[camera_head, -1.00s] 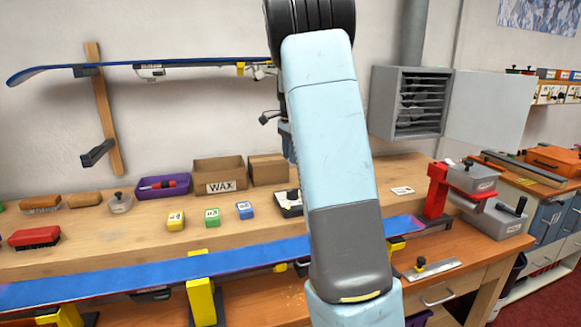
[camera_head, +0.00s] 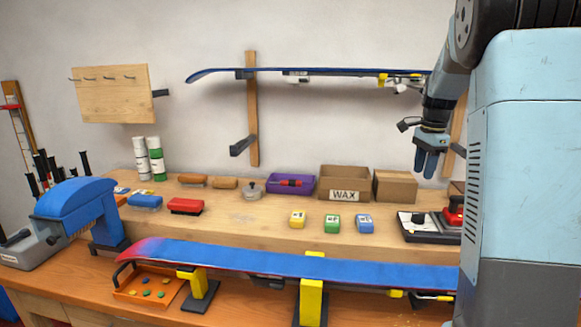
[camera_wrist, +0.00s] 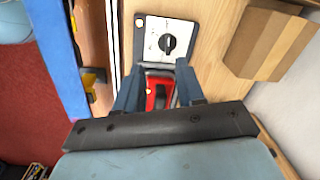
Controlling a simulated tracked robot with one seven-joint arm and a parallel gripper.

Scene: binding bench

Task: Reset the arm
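My gripper (camera_head: 426,172) hangs fingers-down above the right part of the bench, in front of the wall, clear of the bench top. In the wrist view its two blue fingers (camera_wrist: 158,78) stand apart with nothing held between them. Below and beyond the fingers, a red object (camera_wrist: 158,94) shows in the gap, apart from them. My arm rises along the right edge of the head view and hides the bench's right end.
A black-and-white plate with a knob (camera_head: 417,222) lies below my gripper. A cardboard box (camera_head: 395,187) and a WAX box (camera_head: 343,183) stand at the back. A blue ski (camera_head: 300,266) spans the front on yellow supports; another ski (camera_head: 330,72) hangs on the wall.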

